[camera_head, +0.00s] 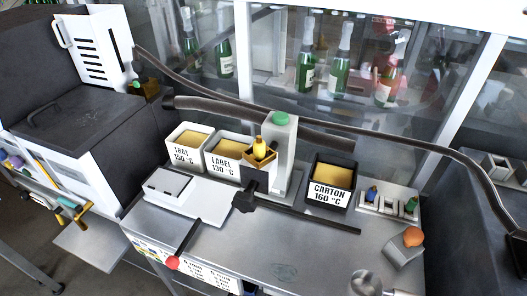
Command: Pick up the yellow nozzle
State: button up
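A small yellow piece (260,145), which looks like the yellow nozzle, stands upright in an orange-brown square holder (259,159). The holder is on the front of a grey upright block (281,158) with a green cap, at the middle of the bench. Its lower part is hidden by the holder's rim. I see no gripper fingers in this view, and nothing touches the yellow piece.
Tubs labelled TRAY (187,155), LABEL (222,167) and CARTON (329,197) stand around it. A black lever (315,216) reaches right. A rack (389,205) holds small coloured pieces. A hose (330,119) runs behind. A silvery round part (366,282) shows at the bottom.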

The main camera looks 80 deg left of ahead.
aim_at(259, 145)
jog(key=z, duration=0.05)
jog(key=k, duration=1.65)
jog(key=u, duration=2.35)
jog(key=i, duration=0.55)
jog(key=u, duration=0.05)
